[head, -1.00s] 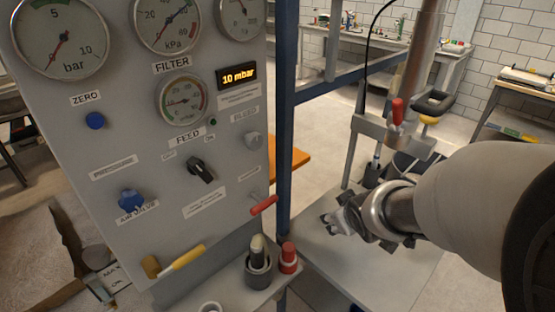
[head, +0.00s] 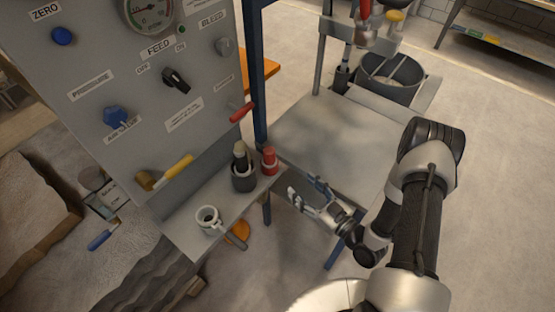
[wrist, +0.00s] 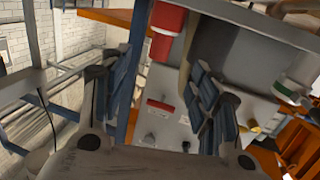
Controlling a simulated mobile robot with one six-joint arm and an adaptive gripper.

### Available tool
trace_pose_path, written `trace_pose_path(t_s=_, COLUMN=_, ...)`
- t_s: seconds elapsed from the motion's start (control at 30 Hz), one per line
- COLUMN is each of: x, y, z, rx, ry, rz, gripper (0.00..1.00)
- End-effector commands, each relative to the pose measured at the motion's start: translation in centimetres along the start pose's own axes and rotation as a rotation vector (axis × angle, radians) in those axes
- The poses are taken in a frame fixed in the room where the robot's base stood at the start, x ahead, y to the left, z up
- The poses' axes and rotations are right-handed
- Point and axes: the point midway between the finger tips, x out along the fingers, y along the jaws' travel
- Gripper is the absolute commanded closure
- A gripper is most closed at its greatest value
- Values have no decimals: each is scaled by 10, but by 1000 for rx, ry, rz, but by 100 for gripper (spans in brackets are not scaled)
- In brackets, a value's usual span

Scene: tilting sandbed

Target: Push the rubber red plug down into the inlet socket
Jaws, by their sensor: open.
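The red plug (head: 269,160) stands upright on the panel's shelf, at its right end. In the wrist view a red, stepped cylinder that looks like this plug (wrist: 165,32) shows beyond and between the fingertips. My gripper (head: 305,192) is open and empty, to the right of the shelf and apart from the plug. Its two blue-padded fingers (wrist: 165,68) spread wide in the wrist view. A pale ring-topped fitting (head: 208,219) sits open on the shelf's front left; I cannot tell whether it is the inlet socket.
The grey panel (head: 150,100) with knobs, a red lever (head: 242,112) and a yellow handle (head: 175,168) rises behind. A blue post (head: 259,85) and grey table (head: 335,140) are close by.

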Motion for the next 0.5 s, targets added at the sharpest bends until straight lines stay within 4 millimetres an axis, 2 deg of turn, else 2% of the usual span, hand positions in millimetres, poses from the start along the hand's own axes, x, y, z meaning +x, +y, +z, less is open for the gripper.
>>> trace_pose_path(t_s=0.07, x=-2, y=-4, z=1, rx=16, ry=24, rz=5, gripper=44)
trace_pose_path(t_s=0.17, x=5, y=-5, z=0, rx=18, ry=35, rz=3, gripper=44)
trace_pose_path(t_s=0.5, x=76, y=-6, z=-2, rx=16, ry=36, rz=1, gripper=44)
